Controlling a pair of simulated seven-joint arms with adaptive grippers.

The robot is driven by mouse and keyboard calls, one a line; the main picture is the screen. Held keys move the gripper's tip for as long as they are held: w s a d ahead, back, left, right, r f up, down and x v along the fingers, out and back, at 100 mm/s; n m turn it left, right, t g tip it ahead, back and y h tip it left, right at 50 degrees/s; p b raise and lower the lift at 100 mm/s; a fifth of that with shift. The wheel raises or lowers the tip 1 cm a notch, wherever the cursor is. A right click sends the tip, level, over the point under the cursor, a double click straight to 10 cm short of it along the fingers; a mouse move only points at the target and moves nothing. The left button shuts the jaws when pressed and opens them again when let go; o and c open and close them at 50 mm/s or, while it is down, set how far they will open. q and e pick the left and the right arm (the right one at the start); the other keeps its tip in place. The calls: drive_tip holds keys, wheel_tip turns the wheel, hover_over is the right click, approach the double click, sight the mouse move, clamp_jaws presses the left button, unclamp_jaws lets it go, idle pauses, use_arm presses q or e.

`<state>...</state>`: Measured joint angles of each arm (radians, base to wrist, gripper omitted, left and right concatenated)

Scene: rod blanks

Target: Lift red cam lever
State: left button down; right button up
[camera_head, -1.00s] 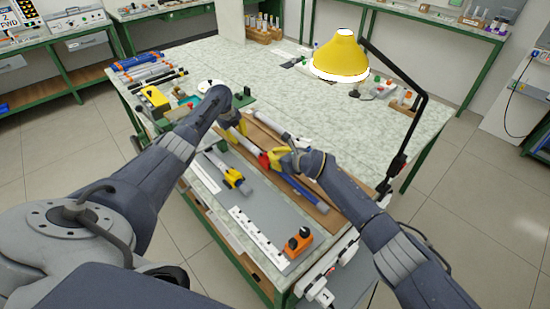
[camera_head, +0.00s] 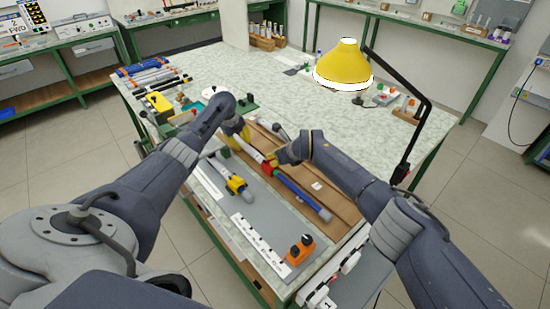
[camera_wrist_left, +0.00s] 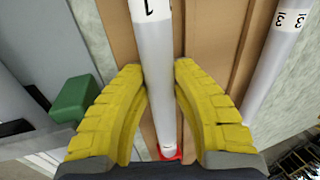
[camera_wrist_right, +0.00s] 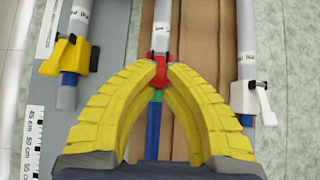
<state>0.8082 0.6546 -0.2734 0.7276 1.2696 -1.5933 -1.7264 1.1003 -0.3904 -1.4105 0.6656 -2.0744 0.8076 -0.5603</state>
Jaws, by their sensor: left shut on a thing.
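The red cam lever (camera_head: 267,169) sits on a rod in the middle of the bench, between a white tube section (camera_head: 250,152) and a blue section (camera_head: 300,193). In the right wrist view the red lever (camera_wrist_right: 160,68) lies between the fingertips of my right gripper (camera_wrist_right: 161,72); whether they press on it is unclear. My left gripper (camera_wrist_left: 160,75) is shut on the white tube (camera_wrist_left: 156,50), farther up the same rod. The red part also shows at the lower edge of the left wrist view (camera_wrist_left: 170,156), partly hidden.
A rod with a yellow clamp (camera_wrist_right: 65,55) lies to the left, one with a white clamp (camera_wrist_right: 250,98) to the right. An orange block (camera_head: 299,250) and a white ruler (camera_head: 260,237) lie near the front. A yellow lamp (camera_head: 343,65) stands at right.

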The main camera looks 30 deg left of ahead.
drive_tip(key=o, duration=0.8)
drive_tip(key=shift+v, duration=0.85)
drive_tip(key=v, duration=1)
drive_tip(key=shift+d+r, duration=0.1)
